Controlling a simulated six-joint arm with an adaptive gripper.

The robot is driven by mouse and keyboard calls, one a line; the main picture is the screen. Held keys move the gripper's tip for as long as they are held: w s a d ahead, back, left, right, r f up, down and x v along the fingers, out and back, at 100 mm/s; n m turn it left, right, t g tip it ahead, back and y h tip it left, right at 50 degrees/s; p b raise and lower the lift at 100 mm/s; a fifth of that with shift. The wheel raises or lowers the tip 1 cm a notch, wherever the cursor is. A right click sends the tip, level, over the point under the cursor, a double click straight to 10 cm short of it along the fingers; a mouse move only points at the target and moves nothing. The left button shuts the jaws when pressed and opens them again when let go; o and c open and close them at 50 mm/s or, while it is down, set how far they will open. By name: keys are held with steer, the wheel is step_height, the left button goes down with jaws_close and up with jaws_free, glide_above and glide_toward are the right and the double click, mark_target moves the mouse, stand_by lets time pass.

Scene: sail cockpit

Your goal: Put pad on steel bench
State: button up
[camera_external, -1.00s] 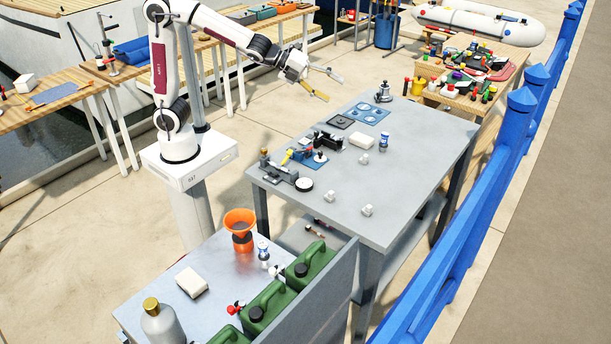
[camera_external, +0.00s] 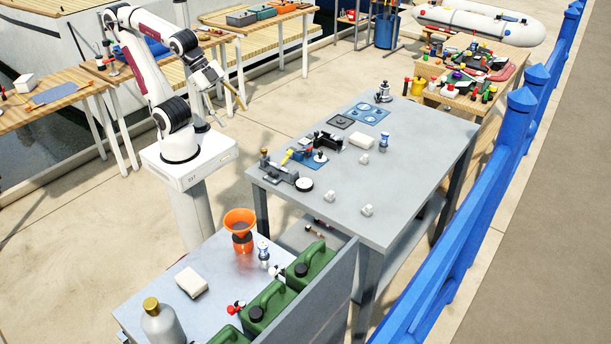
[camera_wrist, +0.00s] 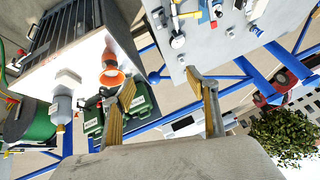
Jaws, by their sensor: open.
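Another pad (camera_external: 361,140) lies on the large grey steel bench (camera_external: 415,178). A third pad (camera_external: 24,83) lies on the wooden bench at the left. My gripper (camera_external: 229,112) is open and empty, in the air left of the large bench and above floor level. Its two yellowish fingers stand apart in the wrist view (camera_wrist: 165,84).
The near table holds an orange funnel (camera_external: 240,230), green canisters (camera_external: 310,262) and a grey bottle (camera_external: 161,322) with a gold cap. A tall panel (camera_external: 325,300) edges it. The large bench holds metal fittings (camera_external: 280,173) and a blue tray (camera_external: 370,112). Its front right is mostly clear.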

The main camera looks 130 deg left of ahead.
steer(key=s+d+f+n+g+h, duration=0.1)
steer(key=s+d+f+n, duration=0.1)
steer(key=s+d, duration=0.3)
steer(key=shift+s+d+f+h, duration=0.2)
steer(key=shift+s+f+h, duration=0.15)
steer(key=shift+s, duration=0.35)
steer(key=shift+o, duration=0.5)
steer(key=shift+r, duration=0.1)
